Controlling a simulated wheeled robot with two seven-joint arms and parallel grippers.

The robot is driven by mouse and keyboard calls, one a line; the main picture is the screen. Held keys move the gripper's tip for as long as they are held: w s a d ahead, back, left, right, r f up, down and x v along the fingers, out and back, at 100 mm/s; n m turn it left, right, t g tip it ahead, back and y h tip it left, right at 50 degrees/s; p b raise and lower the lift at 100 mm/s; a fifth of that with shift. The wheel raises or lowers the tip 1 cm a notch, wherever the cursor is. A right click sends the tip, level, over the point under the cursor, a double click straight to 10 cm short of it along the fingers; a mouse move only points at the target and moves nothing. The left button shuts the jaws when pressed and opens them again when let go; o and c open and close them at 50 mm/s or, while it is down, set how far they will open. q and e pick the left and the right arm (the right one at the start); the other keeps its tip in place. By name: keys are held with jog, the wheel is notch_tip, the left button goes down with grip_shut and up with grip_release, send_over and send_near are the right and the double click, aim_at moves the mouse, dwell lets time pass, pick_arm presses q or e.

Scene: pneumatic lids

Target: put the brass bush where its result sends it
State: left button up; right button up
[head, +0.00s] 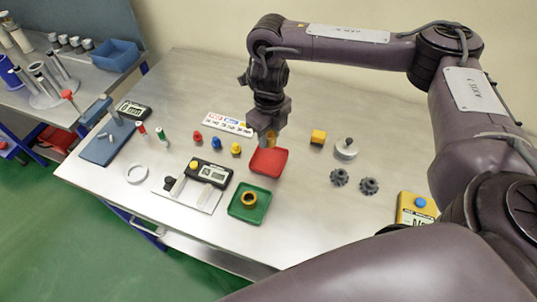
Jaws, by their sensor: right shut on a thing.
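My right gripper (268,130) is shut on a small brass-coloured piece, the brass bush (271,138), at the back edge of the red tray (268,162). The jaws hide part of the bush, and I cannot tell whether it touches the tray. A green tray (236,211) stands nearer and to the left, with another brass-coloured ring (249,198) in it. A measuring device with a display (213,174) lies left of the trays; its reading is too small to tell. A card with coloured labels (228,125) lies behind the trays. My left gripper is out of view.
Red, blue and yellow pegs (213,142) stand left of the red tray. A yellow box with a blue button (416,208) is near my arm.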

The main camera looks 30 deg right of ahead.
aim_at(269, 161)
notch_tip(269, 161, down, 4)
jog(key=shift+a+r+b, duration=0.1)
jog(key=shift+b, duration=0.2)
jog(key=shift+f, duration=0.35)
notch_tip(269, 161, down, 4)
jog(key=shift+s+r+b, duration=0.1)
jog(key=shift+r+b, duration=0.1)
jog(key=shift+b, duration=0.35)
jog(key=shift+f, duration=0.1)
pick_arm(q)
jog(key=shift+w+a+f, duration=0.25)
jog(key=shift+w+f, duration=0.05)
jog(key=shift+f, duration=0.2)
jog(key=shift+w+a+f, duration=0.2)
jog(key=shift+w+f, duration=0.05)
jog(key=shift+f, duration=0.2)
pick_arm(e)
jog(key=shift+f, duration=0.2)
jog(key=o, duration=0.7)
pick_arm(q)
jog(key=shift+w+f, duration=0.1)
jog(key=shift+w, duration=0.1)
pick_arm(e)
jog(key=o, duration=0.3)
